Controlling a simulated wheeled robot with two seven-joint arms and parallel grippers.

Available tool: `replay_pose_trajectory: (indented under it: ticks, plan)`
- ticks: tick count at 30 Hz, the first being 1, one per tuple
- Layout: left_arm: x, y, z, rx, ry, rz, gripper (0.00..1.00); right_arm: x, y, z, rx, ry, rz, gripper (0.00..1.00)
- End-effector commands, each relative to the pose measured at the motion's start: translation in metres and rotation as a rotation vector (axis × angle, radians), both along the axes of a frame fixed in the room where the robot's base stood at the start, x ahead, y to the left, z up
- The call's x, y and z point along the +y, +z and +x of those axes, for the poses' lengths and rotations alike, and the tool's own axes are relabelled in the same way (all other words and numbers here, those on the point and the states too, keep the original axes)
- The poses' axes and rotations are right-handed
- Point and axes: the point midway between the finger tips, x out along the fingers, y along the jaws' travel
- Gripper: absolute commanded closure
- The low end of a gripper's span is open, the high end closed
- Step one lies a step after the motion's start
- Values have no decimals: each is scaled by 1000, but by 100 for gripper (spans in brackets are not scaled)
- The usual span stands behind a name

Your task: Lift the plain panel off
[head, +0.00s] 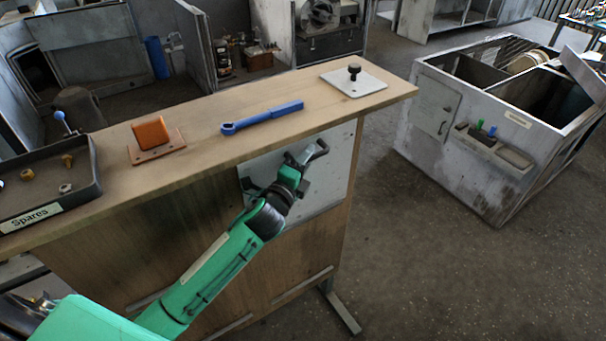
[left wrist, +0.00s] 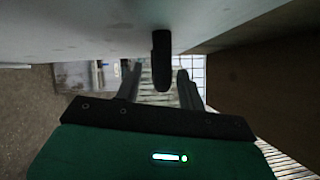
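A plain light grey panel (head: 325,192) sits upright in the front face of the wooden bench, below the top. It fills the upper edge of the left wrist view (left wrist: 80,22). A dark handle (left wrist: 161,62) stands out from it. My left gripper (head: 304,160) is at the panel's upper part, in front of it. In the left wrist view my two fingers (left wrist: 160,88) are apart, with the handle between them in the picture and gaps on both sides. Whether they reach around it is hard to tell. My right gripper is out of view.
On the bench top (head: 215,105) lie a blue wrench (head: 262,117), an orange block on a plate (head: 152,135), a black-knobbed plate (head: 352,82) and a Spares tray (head: 45,190). A grey housing (head: 470,150) stands at right. The floor between is clear.

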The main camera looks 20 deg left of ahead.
Motion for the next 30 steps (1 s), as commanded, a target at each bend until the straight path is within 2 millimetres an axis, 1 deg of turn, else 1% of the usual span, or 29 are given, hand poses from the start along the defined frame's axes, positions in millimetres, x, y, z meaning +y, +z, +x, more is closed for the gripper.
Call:
replay_pose_trajectory:
  ticks: [1,6,14,15,20,30]
  plan:
    - [-1,5,7,-1,1,0,60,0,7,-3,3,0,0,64]
    - [-3,3,20,0,0,0,60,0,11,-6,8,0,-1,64]
    - [-3,2,21,-1,0,1,60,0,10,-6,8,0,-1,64]
    - [-3,2,21,0,0,1,68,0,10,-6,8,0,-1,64]
    - [-3,2,21,0,0,1,100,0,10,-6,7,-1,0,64]
    - [-3,3,21,-3,0,1,100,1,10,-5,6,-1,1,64]
